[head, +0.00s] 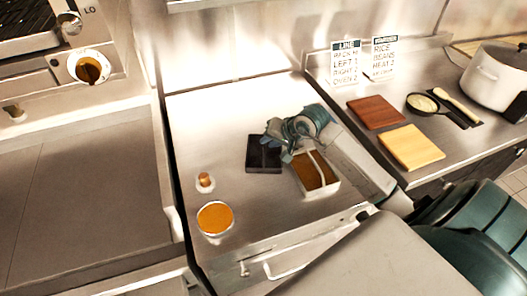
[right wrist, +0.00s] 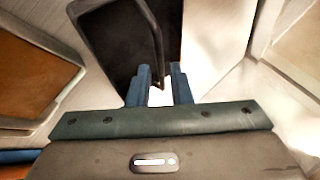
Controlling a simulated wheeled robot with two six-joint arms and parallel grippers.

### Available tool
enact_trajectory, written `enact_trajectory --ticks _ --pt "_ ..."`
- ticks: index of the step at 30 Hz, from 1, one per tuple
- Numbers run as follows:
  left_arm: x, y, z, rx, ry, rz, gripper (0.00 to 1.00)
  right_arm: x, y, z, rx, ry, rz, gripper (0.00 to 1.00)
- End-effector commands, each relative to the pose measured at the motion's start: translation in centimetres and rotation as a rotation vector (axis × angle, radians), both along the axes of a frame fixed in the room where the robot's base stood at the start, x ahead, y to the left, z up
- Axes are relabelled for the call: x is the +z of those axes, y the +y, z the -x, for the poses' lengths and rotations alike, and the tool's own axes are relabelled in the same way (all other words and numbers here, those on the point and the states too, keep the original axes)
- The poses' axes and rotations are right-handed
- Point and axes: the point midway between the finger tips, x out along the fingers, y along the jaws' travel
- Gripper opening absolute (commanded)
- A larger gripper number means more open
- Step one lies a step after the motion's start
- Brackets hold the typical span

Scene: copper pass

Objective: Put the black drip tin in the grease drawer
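The black drip tin (head: 262,160) sits on the steel counter, left of a pale metal box with brown contents (head: 331,184). My right gripper (head: 285,150) is at the tin's right side. In the right wrist view the tin (right wrist: 112,38) is just ahead, and its thin wall edge reaches down between the fingertips (right wrist: 161,80). The fingers are apart, with bright gaps beside that edge, so the gripper looks open around it. A drawer front with a bar handle (head: 283,273) shows below the counter's front edge; I cannot tell whether it is the grease drawer. My left gripper is not in view.
A small orange-topped shaker (head: 205,182) and a round orange-filled container (head: 214,218) stand at the counter's left front. The back of the counter is clear. Boards (head: 412,147), a small pan (head: 421,104) and a white pot (head: 490,76) are on the right counter.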

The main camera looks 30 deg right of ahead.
Motion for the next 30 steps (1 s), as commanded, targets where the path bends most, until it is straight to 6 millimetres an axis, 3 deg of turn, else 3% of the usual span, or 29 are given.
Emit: enact_trajectory --ticks 5,13,19,26,29,30 --pt "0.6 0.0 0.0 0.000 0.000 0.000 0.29 -0.4 0.2 -0.4 0.001 0.001 -0.002 0.19" --pt "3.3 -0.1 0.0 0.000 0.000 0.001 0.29 -2.4 0.9 -2.3 0.000 0.002 -0.006 0.19" --pt "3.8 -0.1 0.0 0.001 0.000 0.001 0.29 -4.1 1.2 -3.4 0.001 0.001 -0.002 0.19" --pt "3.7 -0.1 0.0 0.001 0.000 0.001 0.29 -4.3 1.2 -3.4 0.001 0.000 0.000 0.19" --pt "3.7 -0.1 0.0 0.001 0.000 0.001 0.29 -4.3 1.2 -3.4 0.001 0.000 0.000 0.01" --pt "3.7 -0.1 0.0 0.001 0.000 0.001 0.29 -4.3 1.2 -3.4 0.001 0.000 0.000 0.00"
